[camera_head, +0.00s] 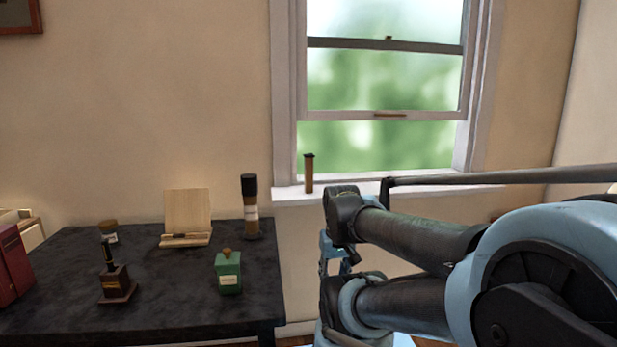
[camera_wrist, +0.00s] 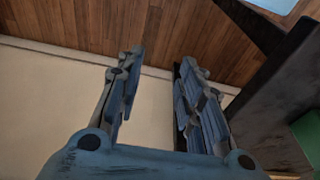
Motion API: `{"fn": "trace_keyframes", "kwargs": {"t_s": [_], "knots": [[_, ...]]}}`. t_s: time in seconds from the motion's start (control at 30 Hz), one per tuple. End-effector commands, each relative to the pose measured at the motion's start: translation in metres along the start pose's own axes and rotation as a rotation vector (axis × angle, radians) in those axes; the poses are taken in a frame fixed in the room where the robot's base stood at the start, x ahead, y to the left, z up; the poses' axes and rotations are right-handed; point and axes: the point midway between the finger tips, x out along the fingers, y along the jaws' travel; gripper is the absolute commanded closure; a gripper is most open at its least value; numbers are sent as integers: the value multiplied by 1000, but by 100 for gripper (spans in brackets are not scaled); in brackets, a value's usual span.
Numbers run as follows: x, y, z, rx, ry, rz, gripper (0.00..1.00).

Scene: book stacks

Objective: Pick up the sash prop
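The likely sash prop (camera_head: 309,174) is a short brown upright post with a dark cap. It stands on the window sill (camera_head: 290,194) near the sill's left end, below the raised lower sash (camera_head: 420,115). My gripper (camera_wrist: 158,75) is open in the wrist view, with its two blue fingers apart and nothing between them. The wrist view shows no sash prop. In the head view my arm reaches in from the right, and the gripper is low, below the sill and right of the table, mostly hidden behind the arm links.
A dark table (camera_head: 180,275) stands at left. It bears a dark-capped bottle (camera_head: 251,212), a green jar (camera_head: 228,272), a wooden stand (camera_head: 187,215), a small dark-brown stamp-like object (camera_head: 116,283) and red books (camera_head: 12,265). The wrist view shows wood floor (camera_wrist: 90,25) and pale wall (camera_wrist: 50,95).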

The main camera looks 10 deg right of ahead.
Motion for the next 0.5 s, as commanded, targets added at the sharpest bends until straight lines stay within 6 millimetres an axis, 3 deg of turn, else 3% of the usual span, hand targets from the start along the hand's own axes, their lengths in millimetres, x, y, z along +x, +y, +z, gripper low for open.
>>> {"fn": "trace_keyframes", "kwargs": {"t_s": [0.07, 0.17, 0.37, 0.5], "knots": [[-7, 0, 5, 0, 11, 0, 50], [-18, 0, -5, -1, 18, -1, 50], [-70, -1, -66, -11, 44, -5, 50], [-114, 0, -123, -17, 70, -8, 50]]}}
